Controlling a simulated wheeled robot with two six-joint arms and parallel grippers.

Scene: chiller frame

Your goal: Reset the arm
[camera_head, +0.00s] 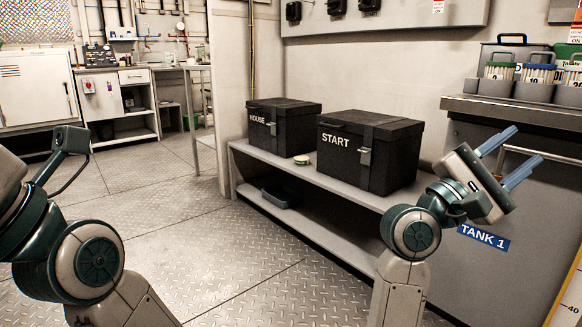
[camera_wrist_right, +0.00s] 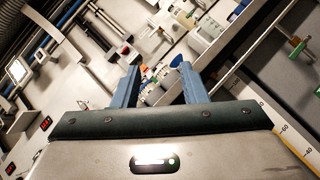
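My right gripper (camera_head: 510,157) is raised at the right of the head view, in front of the tank cabinet. Its two blue fingers are spread apart with nothing between them. The fingers also show in the right wrist view (camera_wrist_right: 160,88), open and empty, with the wall and shelf items beyond them. My left arm (camera_head: 75,240) comes in from the left of the head view. Its gripper fingers do not show.
A black START box (camera_head: 340,160) and a HOUSE box (camera_head: 272,130) stand on a grey bench (camera_head: 245,147). The TANK 1 cabinet (camera_head: 465,262) has racks (camera_head: 497,85) on top, near my right gripper. The metal floor (camera_head: 170,190) at centre left is clear.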

